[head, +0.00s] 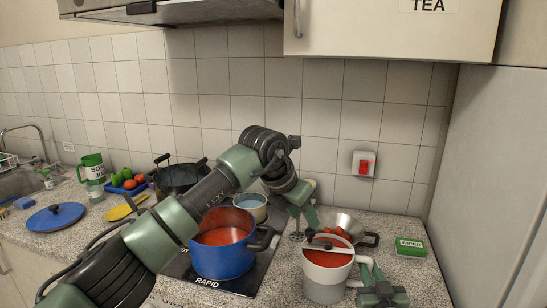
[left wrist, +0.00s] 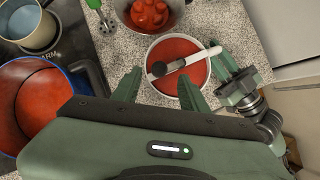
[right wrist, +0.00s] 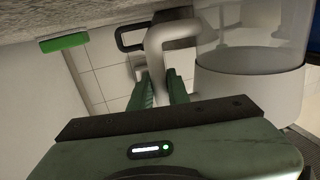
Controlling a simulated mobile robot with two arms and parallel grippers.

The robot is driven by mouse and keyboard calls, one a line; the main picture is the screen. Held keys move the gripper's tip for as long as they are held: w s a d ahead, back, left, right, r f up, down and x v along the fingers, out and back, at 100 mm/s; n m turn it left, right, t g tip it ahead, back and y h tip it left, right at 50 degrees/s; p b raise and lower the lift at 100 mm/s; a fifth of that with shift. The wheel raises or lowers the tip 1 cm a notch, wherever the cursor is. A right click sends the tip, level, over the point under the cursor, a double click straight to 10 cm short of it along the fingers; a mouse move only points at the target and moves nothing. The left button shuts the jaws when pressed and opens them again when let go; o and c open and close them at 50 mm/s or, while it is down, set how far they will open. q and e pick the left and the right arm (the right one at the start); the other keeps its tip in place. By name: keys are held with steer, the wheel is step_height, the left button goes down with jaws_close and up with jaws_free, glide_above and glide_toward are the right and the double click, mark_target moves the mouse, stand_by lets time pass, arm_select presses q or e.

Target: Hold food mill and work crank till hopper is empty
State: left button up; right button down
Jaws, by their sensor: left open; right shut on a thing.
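The food mill (head: 325,284) stands on the counter, a pale vessel with a grey lower part, and red pulp (left wrist: 173,52) fills its hopper near the rim. A pale crank bar (left wrist: 192,59) with a dark knob (left wrist: 159,69) lies across the top. My left gripper (head: 303,218) is open above the mill; in the left wrist view its fingers (left wrist: 158,85) point at the knob, apart from each other with nothing between them. My right gripper (head: 372,285) is shut on the mill's pale side handle (right wrist: 162,45), seen close in the right wrist view.
A blue pot (head: 222,262) of red sauce stands on the hob left of the mill, under my left arm. A metal bowl with tomatoes (head: 340,230) sits behind the mill. A green-topped box (head: 410,246) lies at the right, and a small pale pot (head: 250,205) behind.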

mark_target(310, 229)
arm_select(q)
steer(key=shift+x, duration=3.25)
steer(key=c, duration=0.5)
